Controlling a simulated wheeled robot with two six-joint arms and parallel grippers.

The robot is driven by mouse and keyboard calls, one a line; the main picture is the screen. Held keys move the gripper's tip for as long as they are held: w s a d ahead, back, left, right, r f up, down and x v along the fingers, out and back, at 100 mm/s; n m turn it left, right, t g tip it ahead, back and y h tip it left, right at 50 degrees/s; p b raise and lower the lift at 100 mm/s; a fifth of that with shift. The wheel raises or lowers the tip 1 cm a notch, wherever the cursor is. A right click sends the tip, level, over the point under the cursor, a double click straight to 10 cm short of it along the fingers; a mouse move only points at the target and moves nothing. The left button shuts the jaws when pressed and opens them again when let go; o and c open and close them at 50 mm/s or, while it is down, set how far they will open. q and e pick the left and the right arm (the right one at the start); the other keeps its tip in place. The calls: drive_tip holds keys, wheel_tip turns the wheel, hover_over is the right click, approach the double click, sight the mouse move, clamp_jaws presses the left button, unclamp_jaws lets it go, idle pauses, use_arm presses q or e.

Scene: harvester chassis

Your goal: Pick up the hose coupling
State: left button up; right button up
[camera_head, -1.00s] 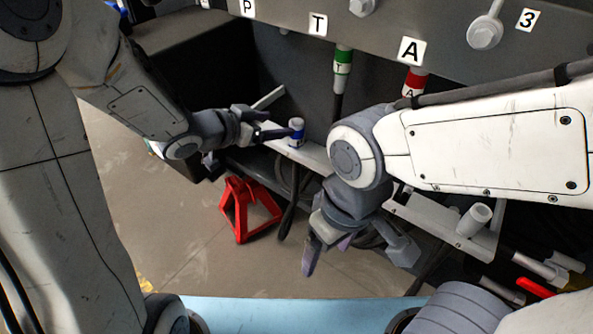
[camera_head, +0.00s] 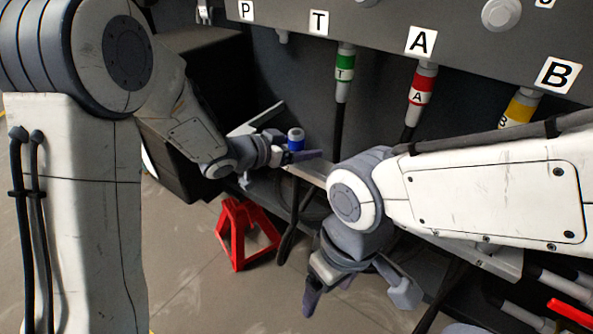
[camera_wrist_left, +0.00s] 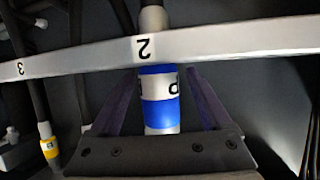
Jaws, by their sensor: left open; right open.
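The hose coupling (camera_head: 296,140), white with a blue band, stands upright at the rail left of centre in the head view. In the left wrist view the coupling (camera_wrist_left: 160,98) shows a blue band and part of a letter P, between my two fingers. My left gripper (camera_head: 297,153) is open, with its fingers on either side of the coupling; whether they touch it I cannot tell. The coupling's lower part is hidden by a finger in the head view. My right gripper (camera_head: 358,290) is open and empty, pointing down in front of the rail.
The white rail (camera_wrist_left: 85,58) carries labels 2 and 3. Green (camera_head: 344,65), red (camera_head: 421,90) and yellow (camera_head: 518,110) banded couplings hang from the panel above. A red stand (camera_head: 240,235) is on the floor below. Hoses hang under the rail.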

use_arm(q)
drive_tip(key=shift+w+d+f, duration=0.15)
drive_tip(key=shift+w+d, duration=0.2)
clamp_jaws()
drive_tip(key=shift+r, duration=0.2)
wheel_tip(320, 180, up, 10)
drive_tip(key=p, duration=0.5)
drive_tip(key=shift+f, duration=0.1)
